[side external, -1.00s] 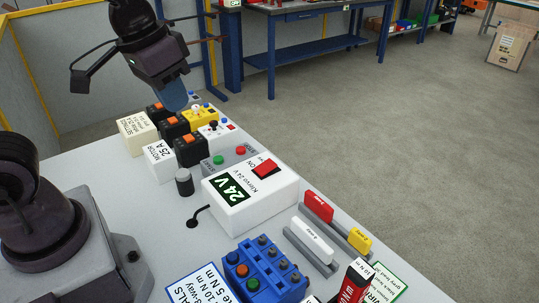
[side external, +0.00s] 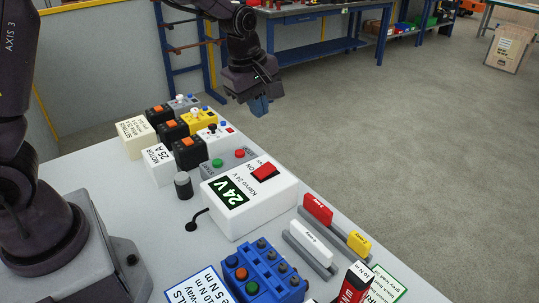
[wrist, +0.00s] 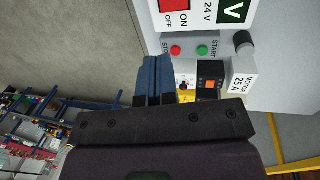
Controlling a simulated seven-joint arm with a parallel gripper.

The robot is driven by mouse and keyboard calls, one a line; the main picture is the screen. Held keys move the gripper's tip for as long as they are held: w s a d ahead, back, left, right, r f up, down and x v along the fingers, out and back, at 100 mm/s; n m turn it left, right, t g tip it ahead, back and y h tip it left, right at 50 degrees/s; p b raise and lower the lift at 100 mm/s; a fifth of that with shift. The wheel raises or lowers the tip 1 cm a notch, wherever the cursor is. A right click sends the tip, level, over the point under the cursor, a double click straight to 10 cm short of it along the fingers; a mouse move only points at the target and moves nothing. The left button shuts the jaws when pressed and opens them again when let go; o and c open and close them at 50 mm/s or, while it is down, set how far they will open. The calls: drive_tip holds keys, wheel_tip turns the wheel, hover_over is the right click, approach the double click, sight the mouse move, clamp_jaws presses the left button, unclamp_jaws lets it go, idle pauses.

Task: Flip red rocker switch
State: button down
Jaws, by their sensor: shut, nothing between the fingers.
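The red rocker switch (side external: 264,172) sits on top of the white 24 V power supply box (side external: 234,207), beside the word ON. In the wrist view, the switch (wrist: 174,5) is at the top edge, partly cut off, with OFF and ON printed under it. Which way the rocker is tilted is unclear. My gripper (side external: 260,106) is raised behind the box in the side view, apart from it, pointing down. Its blue fingers (wrist: 154,74) are together and empty, and hold nothing.
A green button (side external: 217,163) and a red button (side external: 239,153) stand just behind the box. Black breakers with orange toggles (side external: 187,152) and a grey knob (side external: 183,185) are to the left. A blue terminal block (side external: 265,270) and rail pieces (side external: 312,240) lie in front.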

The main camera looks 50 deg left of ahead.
sight(267, 166)
idle(0.3)
drive_tip(key=x, duration=1.4)
drive_tip(key=shift+w+f+g, duration=0.2)
drive_tip(key=shift+f+g, duration=0.2)
drive_tip(key=shift+g, duration=0.1)
drive_tip(key=shift+s, duration=0.15)
drive_tip(key=shift+s+r, duration=0.35)
drive_tip(key=shift+s, duration=0.3)
